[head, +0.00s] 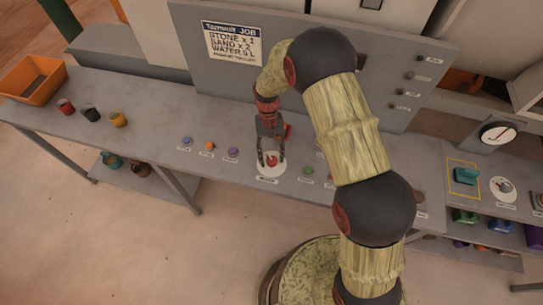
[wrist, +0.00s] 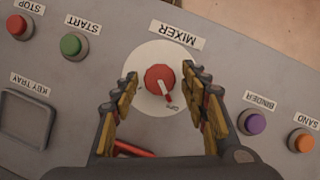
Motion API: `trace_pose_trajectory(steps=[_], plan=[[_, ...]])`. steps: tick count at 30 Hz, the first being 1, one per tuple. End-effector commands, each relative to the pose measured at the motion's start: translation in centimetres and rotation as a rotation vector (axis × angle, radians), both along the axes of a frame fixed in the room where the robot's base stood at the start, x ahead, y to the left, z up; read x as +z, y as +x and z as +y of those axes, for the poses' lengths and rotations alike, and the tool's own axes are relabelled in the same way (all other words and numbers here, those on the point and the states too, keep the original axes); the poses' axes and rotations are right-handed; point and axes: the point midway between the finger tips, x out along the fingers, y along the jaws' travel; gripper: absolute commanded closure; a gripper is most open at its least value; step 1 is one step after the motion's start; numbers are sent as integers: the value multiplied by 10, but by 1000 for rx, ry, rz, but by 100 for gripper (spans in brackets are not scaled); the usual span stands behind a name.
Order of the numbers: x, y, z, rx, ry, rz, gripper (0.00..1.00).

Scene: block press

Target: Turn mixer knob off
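The mixer knob (wrist: 160,79) is a red dial with a pointer on a white round plate (wrist: 147,52), labelled MIXER in the wrist view. Its pointer is turned toward the lower right of the plate, near small lettering too small to read surely. In the head view the knob (head: 271,160) sits on the grey bench top. My gripper (wrist: 162,80) is open, with one finger on each side of the knob and a gap on both sides. In the head view my gripper (head: 271,158) points down over the knob.
Green START (wrist: 74,45) and red STOP (wrist: 19,26) buttons and a key tray (wrist: 25,120) lie left in the wrist view. Purple BINDER (wrist: 254,123) and orange SAND (wrist: 301,141) buttons lie right. In the head view, an upright panel (head: 222,85) stands behind the knob.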

Motion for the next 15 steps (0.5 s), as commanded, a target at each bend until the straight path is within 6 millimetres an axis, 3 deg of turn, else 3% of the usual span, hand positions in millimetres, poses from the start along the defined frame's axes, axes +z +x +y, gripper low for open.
trace_pose_trajectory(steps=[10, 15], plan=[[1, 1, 0, 0, 0, 0, 52], [18, 8, 1, -1, 1, -3, 52]])
